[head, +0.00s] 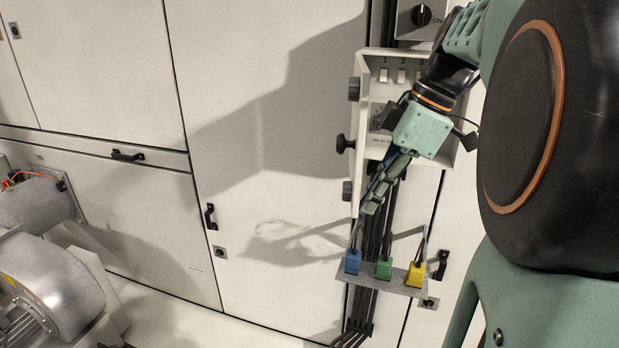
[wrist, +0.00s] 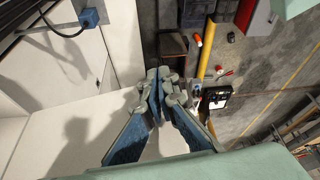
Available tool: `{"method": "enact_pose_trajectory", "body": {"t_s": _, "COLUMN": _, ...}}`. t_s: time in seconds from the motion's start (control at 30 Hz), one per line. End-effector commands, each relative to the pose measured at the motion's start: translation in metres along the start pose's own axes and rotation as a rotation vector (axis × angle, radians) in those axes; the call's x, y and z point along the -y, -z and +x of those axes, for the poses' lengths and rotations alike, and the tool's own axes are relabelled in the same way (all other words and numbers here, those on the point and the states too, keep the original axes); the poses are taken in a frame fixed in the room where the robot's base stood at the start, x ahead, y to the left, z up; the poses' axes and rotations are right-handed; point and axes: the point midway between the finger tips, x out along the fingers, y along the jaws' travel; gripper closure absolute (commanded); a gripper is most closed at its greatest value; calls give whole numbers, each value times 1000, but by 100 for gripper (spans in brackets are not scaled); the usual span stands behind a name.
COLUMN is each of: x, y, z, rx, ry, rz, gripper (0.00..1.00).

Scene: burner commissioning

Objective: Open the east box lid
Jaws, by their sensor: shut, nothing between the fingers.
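A pale grey wall box (head: 468,140) is at the upper middle of the head view. Its inside shows, with numbered white switches (head: 401,76) and a partly hidden label. A narrow pale panel (head: 358,125), seen almost edge-on, stands at its left side and looks like the lid swung outward. Black knobs or hinges (head: 353,88) and a longer black knob (head: 345,143) stick out to its left. My gripper (head: 370,204) is shut and empty, pointing down-left in front of the box's lower left part. In the wrist view the gripper (wrist: 158,85) also looks empty. Contact with the panel cannot be told.
A switch unit (head: 420,18) with a black rotary knob is above the box. Below, a shelf (head: 398,288) carries blue (head: 352,262), green (head: 383,267) and yellow (head: 415,274) connectors, with black cables behind. Grey motor housings (head: 55,282) stand lower left. The cabinet front left of the box is clear.

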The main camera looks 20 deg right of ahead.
Motion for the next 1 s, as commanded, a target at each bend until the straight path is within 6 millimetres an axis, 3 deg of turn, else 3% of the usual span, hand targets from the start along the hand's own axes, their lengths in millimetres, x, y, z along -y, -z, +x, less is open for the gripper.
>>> {"method": "enact_pose_trajectory", "body": {"t_s": 0.27, "x": 0, "y": 4, "z": 3, "rx": 1, "ry": -7, "rz": 16, "gripper": 100}}
{"method": "enact_pose_trajectory", "body": {"t_s": 0.7, "x": -3, "y": 72, "z": 29, "rx": 0, "ry": -49, "rz": 124, "gripper": 100}}
{"method": "enact_pose_trajectory", "body": {"t_s": 1.0, "x": -5, "y": 84, "z": 34, "rx": 0, "ry": -50, "rz": 127, "gripper": 100}}
